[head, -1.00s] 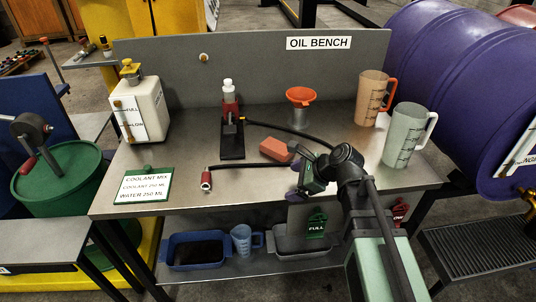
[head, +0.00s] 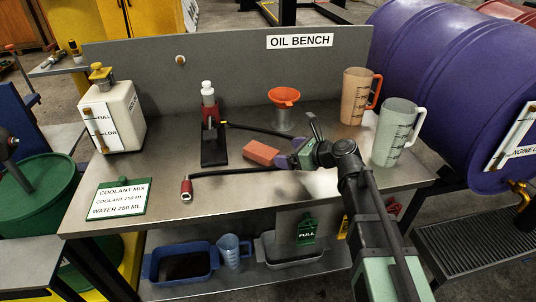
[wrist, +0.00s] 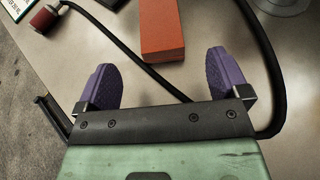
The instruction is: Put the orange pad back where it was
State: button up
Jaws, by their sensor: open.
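The orange pad (head: 261,153) is a block lying flat on the metal bench, right of the red bottle jack (head: 213,135). In the wrist view the pad (wrist: 162,32) lies beyond my gripper, roughly in line with the gap between its fingers. My gripper (wrist: 162,80) is open, with two purple fingers and nothing between them. In the head view my gripper (head: 285,160) is just right of the pad. I cannot tell in the head view whether a finger touches it; in the wrist view they look apart.
A black hose (wrist: 130,52) loops around the pad. An orange funnel (head: 284,97) stands behind it. An orange-tinted jug (head: 354,98) and a pale green jug (head: 392,135) stand right.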

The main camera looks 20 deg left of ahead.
aim_at(265, 151)
jog(key=x, duration=0.2)
jog(key=b+x, duration=0.1)
jog(key=x, duration=0.1)
jog(key=shift+d+f, duration=0.1)
jog(key=shift+f, duration=0.1)
jog(key=shift+a, duration=0.3)
jog(key=b+x, duration=0.2)
jog(key=x, duration=0.3)
jog(key=shift+d+f, duration=0.1)
jog(key=shift+f, duration=0.1)
jog(key=shift+r, duration=0.15)
jog(key=c, duration=1.1)
jog(key=shift+r, duration=0.1)
